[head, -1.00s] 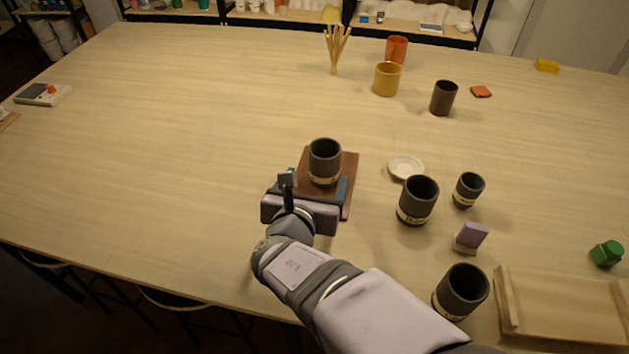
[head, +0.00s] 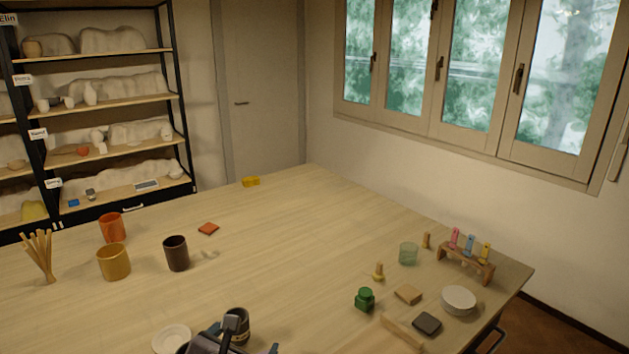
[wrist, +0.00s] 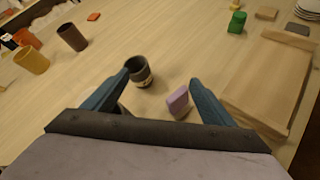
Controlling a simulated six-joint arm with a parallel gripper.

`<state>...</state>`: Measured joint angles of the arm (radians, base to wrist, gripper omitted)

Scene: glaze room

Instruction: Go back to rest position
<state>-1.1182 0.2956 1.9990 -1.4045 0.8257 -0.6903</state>
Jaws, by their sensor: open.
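My gripper (wrist: 158,82) is open and empty, its two blue-grey fingers spread wide in the wrist view. In the head view my gripper (head: 242,341) shows only in part at the bottom edge. A small dark grey cup with a pale band (wrist: 138,74) stands upright on the table beyond the left finger. It also shows behind my gripper in the head view (head: 238,324). A purple block (wrist: 177,102) shows between the fingers, on the table beyond them. Neither is held. The rest of my arm is out of the head view.
A wooden tray or board (wrist: 268,85) lies right of the fingers. A white saucer (head: 172,338), brown cup (head: 176,254), yellow mug (head: 113,263) and orange mug (head: 112,228) stand left. A green jar (head: 364,300) and tool rack (head: 466,262) stand right. The table's middle is clear.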

